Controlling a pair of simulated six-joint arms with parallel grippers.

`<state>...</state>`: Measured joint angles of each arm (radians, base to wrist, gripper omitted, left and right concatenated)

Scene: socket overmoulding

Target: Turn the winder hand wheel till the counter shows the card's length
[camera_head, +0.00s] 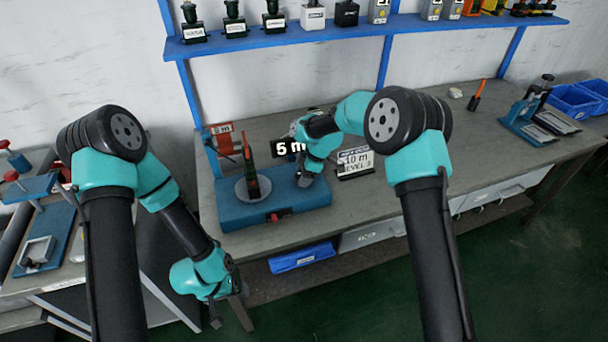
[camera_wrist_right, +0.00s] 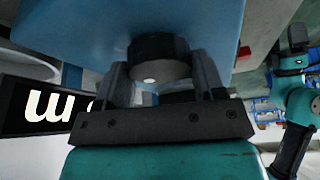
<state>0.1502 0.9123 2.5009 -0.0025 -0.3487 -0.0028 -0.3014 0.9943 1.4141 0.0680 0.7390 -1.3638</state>
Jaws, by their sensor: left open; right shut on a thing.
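The winder has a blue base (camera_head: 300,200) on the bench, with a round grey disc (camera_head: 241,190) and an upright dark reel on it. The black counter (camera_head: 287,148) reads "5 m"; part of it shows in the right wrist view (camera_wrist_right: 38,106). The white card (camera_head: 356,161) to its right reads "10 m" and "LEVEL 3". My right gripper (camera_head: 306,178) is at the winder's right end. In the right wrist view its fingers are shut on a dark round knob (camera_wrist_right: 158,62), apparently the hand wheel's; the wheel is mostly hidden. My left gripper (camera_head: 228,308) hangs open and empty before the bench.
A blue shelf (camera_head: 350,32) with several connectors runs above. Blue bins (camera_head: 574,101) and a blue fixture (camera_head: 522,125) stand at right. The bench between card and fixture is mostly clear.

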